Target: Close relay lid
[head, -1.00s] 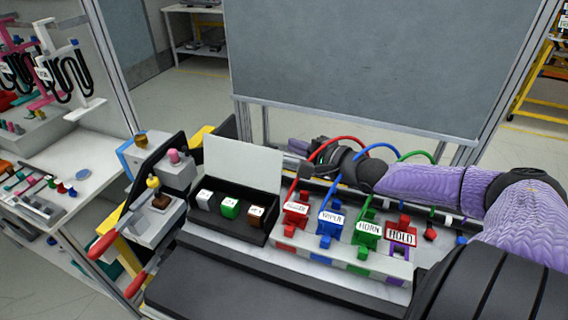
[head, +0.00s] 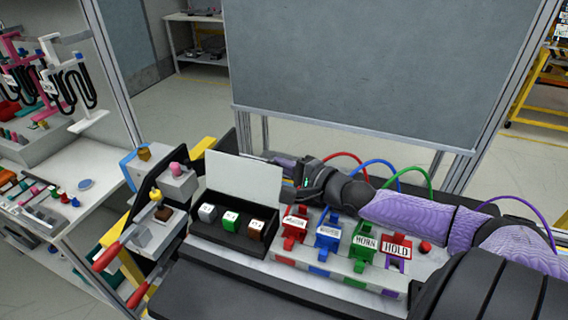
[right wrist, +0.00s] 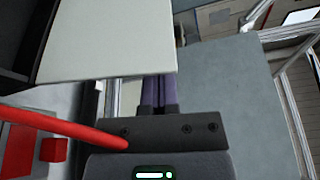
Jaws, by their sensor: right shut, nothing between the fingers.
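The relay box (head: 238,238) is a black open box holding a grey relay (head: 208,212), a green relay (head: 230,219) and a brown relay (head: 255,229). Its pale lid (head: 243,178) stands open, raised along the back of the box. My right gripper (head: 284,170) is behind the lid's right edge in the head view. In the right wrist view the lid (right wrist: 110,40) is large, and the shut, empty fingers (right wrist: 158,92) run up to its edge, with their tips hidden behind it. I cannot tell whether they touch it. My left gripper is not in view.
Red (head: 293,220), blue (head: 328,229), green (head: 363,239) and HOLD (head: 397,248) clips stand right of the box, with cables arching behind. A red cable (right wrist: 70,127) crosses close to the gripper in the wrist view. Red-handled levers (head: 112,252) are at left.

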